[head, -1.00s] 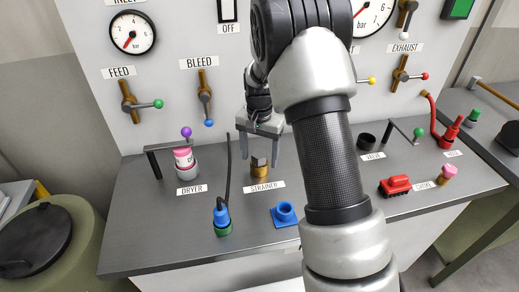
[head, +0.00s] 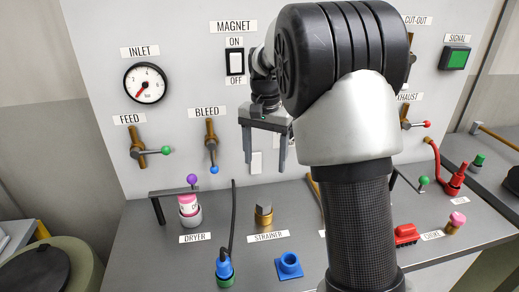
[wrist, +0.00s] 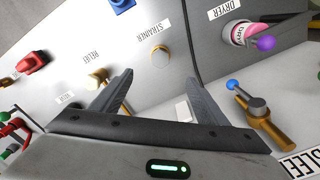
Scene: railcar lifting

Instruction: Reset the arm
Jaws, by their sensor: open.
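My gripper (head: 265,150) is open and empty in the head view, its two grey fingers pointing down in front of the panel. It hangs above and behind the brass strainer (head: 263,215), apart from it, to the right of the BLEED valve (head: 211,147). In the wrist view my gripper (wrist: 160,95) also shows open, with nothing between the fingers. My arm hides part of the panel and the bench's right half.
The grey bench (head: 170,262) holds a pink-topped dryer (head: 188,206), a blue-and-green connector (head: 223,267), a blue fitting (head: 289,264) and a red block (head: 405,234). The FEED valve (head: 140,150), INLET gauge (head: 146,83) and MAGNET switch (head: 235,64) are on the panel.

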